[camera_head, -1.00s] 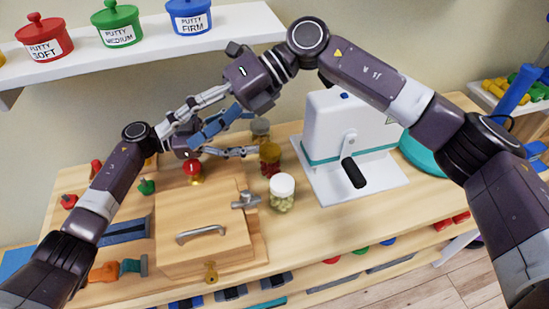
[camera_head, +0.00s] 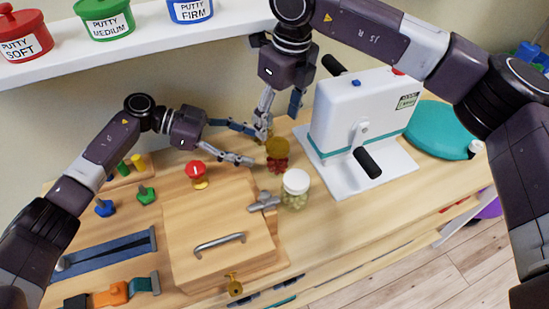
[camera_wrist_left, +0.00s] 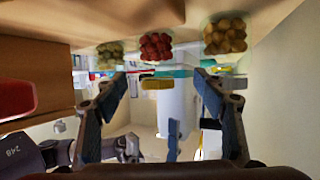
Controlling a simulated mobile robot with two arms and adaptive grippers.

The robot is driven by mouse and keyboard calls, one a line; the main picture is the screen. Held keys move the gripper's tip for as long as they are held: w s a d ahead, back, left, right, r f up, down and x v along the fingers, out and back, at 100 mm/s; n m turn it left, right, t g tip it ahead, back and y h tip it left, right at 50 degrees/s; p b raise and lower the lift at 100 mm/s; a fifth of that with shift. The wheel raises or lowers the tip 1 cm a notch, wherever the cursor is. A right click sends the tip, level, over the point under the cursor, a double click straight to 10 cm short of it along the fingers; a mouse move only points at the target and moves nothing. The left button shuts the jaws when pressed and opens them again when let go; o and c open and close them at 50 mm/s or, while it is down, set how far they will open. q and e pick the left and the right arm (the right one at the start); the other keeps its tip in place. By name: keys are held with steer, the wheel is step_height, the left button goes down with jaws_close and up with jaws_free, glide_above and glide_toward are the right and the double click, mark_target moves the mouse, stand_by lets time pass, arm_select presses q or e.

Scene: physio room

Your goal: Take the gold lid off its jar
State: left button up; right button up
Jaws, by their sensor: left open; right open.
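The gold lid (camera_head: 278,147) is on the jar with red contents (camera_head: 277,165), which stands on the bench behind the white-lidded jar. In the left wrist view, which looks upside down, the red contents (camera_wrist_left: 156,47) are at the top and the gold lid (camera_wrist_left: 157,85) shows below them. My left gripper (camera_head: 257,147) is open, just left of the gold-lidded jar, its fingers pointing at it. In the left wrist view its fingers (camera_wrist_left: 160,80) lie on either side of the lid, with nothing gripped. My right gripper (camera_head: 281,118) is open, pointing down just above and behind the lid.
A white-lidded jar (camera_head: 296,190) stands close in front. A jar with yellow-brown contents (camera_wrist_left: 225,36) also shows in the left wrist view. A white crank machine (camera_head: 352,115) is at the right. A wooden board with a handle (camera_head: 220,242) lies at front left.

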mark_target(266, 151)
arm_select(q)
steer(key=shift+d+f, duration=0.15)
steer(key=shift+d, duration=0.1)
arm_select(e)
steer(key=shift+w+d, duration=0.15)
steer(key=shift+d, duration=0.15)
arm_select(q)
steer(key=x, duration=0.7)
steer(key=shift+s+d, duration=0.2)
steer(key=shift+d, duration=0.1)
arm_select(e)
steer(key=shift+d+r, duration=0.1)
arm_select(q)
steer(key=shift+c, duration=0.2)
